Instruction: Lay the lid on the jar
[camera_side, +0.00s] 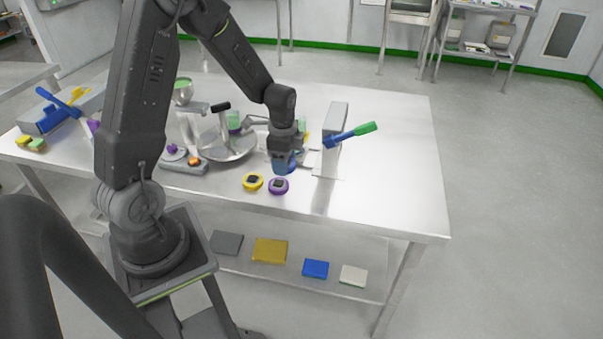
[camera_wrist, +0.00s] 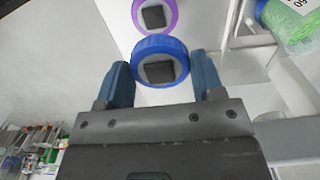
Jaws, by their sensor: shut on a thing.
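A round blue lid (camera_wrist: 160,61) with a dark square knob sits between the fingers of my gripper (camera_wrist: 162,76) in the wrist view. My gripper is shut on this lid. In the side view my gripper (camera_side: 284,163) is low over the table, with the blue lid (camera_side: 292,166) partly hidden behind its fingers. I cannot tell whether the lid is clear of the surface. A clear jar (camera_wrist: 292,22) with green contents and a label is at the top right of the wrist view, partly cut off. It stands apart from the lid.
A purple lid (camera_side: 278,186) and a yellow lid (camera_side: 253,182) lie in front of my gripper. A wide metal pan (camera_side: 228,148) is to the left. The table's right end (camera_side: 400,180) is clear.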

